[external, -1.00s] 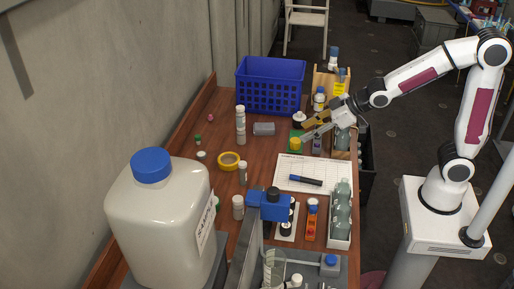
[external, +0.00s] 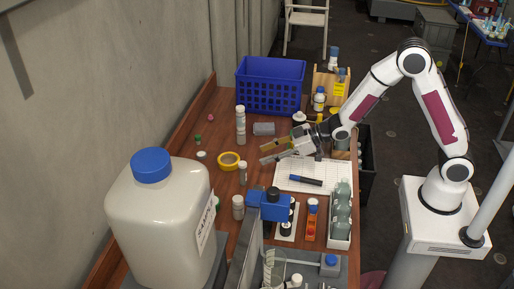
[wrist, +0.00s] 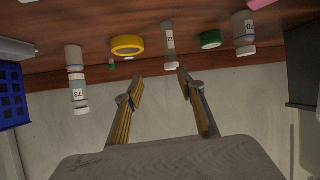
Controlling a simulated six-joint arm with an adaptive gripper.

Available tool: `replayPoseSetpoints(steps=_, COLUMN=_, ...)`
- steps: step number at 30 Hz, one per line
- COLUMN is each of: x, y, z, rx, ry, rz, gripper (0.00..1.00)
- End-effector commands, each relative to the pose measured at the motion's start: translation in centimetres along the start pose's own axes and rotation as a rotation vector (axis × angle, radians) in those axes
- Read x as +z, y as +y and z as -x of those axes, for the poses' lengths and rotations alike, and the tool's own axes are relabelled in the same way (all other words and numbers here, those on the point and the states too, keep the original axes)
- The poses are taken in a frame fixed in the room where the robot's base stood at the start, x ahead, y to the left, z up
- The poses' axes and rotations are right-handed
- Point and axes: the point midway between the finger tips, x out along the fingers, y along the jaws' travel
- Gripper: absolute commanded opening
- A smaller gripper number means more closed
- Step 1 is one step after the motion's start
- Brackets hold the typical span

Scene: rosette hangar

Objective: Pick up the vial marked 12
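A slim vial with a pale cap (wrist: 168,45) stands in the middle of the wrist view, beyond my fingertips. Its small label seems to read 12, though it is hard to make out. In the external view this slim vial (external: 243,172) stands beside the yellow tape ring. My gripper (external: 263,154) is open and empty, reaching left above the table, with its fingertips to the right of and behind the vial. In the wrist view the gripper (wrist: 160,77) has its two fingers apart, with a gap to the vial.
The yellow tape ring (external: 228,161) is close to the slim vial. Other vials stand nearby: one marked 73 (wrist: 77,85) and one seemingly marked 70 (wrist: 243,33). A green cap (wrist: 210,39) lies between vials. A blue crate (external: 270,85) is at the back.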

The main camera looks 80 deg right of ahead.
Motion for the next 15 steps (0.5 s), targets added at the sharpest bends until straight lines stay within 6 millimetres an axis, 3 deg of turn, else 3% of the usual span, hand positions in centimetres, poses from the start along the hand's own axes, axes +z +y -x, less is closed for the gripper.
replayPoseSetpoints(steps=7, x=2.3, y=-0.7, z=-2.9, rx=-0.052, ry=0.056, rz=-0.017, gripper=0.39)
replayPoseSetpoints(steps=15, x=3.2, y=-1.1, z=-4.0, rx=-0.079, ry=0.091, rz=-0.028, gripper=0.39)
